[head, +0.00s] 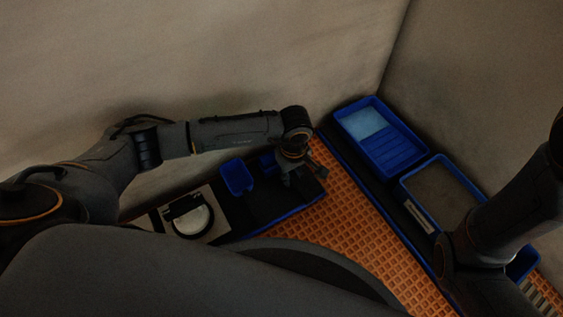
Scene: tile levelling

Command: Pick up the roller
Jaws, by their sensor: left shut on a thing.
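My left gripper (299,179) points down over the dark, blue-edged tray (284,214), near its right end. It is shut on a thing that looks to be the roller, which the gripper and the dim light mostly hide. I cannot tell whether the held thing touches the tray. My right arm comes in from the right edge, and its gripper cannot be made out.
A blue cup (237,178) and a smaller blue piece (268,163) are left of my left gripper. Blue bins (414,149) (409,189) stand right of the orange perforated surface (352,225). Walls are close behind.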

